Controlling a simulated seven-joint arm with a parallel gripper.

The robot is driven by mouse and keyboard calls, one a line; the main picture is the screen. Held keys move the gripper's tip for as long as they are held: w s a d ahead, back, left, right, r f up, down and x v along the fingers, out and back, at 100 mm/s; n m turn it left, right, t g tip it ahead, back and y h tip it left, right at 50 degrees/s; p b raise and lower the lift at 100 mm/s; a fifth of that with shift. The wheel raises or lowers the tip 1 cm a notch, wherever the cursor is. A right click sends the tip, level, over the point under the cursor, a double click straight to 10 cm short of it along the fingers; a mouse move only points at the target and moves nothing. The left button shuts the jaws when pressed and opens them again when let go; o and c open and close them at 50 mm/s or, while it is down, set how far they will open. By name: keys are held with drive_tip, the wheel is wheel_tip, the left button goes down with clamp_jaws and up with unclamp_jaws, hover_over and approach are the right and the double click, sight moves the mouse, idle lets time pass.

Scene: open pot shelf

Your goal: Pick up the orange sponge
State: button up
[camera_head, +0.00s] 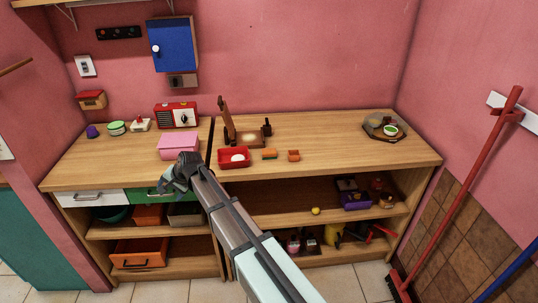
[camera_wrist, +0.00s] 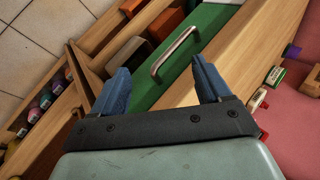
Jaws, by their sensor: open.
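My gripper (camera_head: 172,182) is at the counter's front edge, left of the sponge and in front of the pink box. In the wrist view my gripper (camera_wrist: 160,70) has its two blue fingers apart, with nothing held between them. The green drawer (camera_wrist: 205,32) with its metal handle shows beyond the fingers. The sponge is not in the wrist view.
The red tray (camera_head: 234,164) holds a white item, left of the sponge. A wooden stand (camera_head: 227,120) rises behind it. The pink box (camera_head: 180,139) stands behind my gripper. A grey tray with a bowl (camera_head: 386,116) is at the far right. Counter right of the orange items is clear.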

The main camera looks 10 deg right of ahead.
drive_tip(key=w+d+r+m, duration=0.1)
drive_tip(key=w+r+m, duration=0.1)
drive_tip(key=w+r, duration=0.45)
drive_tip(key=w+d+r+m+g+h, duration=0.1)
drive_tip(key=w+d+r+m+h, duration=0.2)
drive_tip(key=d, duration=0.9)
drive_tip(key=w+d+r+m+g+h, duration=0.15)
drive_tip(key=d+r+m, duration=0.3)
drive_tip(key=d, duration=0.75)
drive_tip(key=w+d+r+m+g+h, duration=0.1)
drive_tip(key=w+d+r+m+h, duration=0.2)
drive_tip(key=d, duration=0.9)
drive_tip(key=y, duration=0.1)
hover_over(269, 150)
drive_tip(key=s, duration=0.1)
drive_tip(key=shift+m, duration=0.45)
drive_tip(key=f, duration=0.7)
drive_tip(key=shift+a+f, duration=0.3)
drive_tip(key=shift+f, duration=0.05)
drive_tip(key=shift+w+d+f, duration=0.15)
drive_tip(key=shift+w+f, duration=0.05)
drive_tip(key=shift+f, duration=1.2)
drive_tip(key=shift+w+d+f, duration=0.1)
drive_tip(key=shift+w+f, duration=0.05)
drive_tip(key=shift+f, duration=1.25)
drive_tip(key=c, duration=1.1)
drive_tip(key=shift+r, duration=5.05)
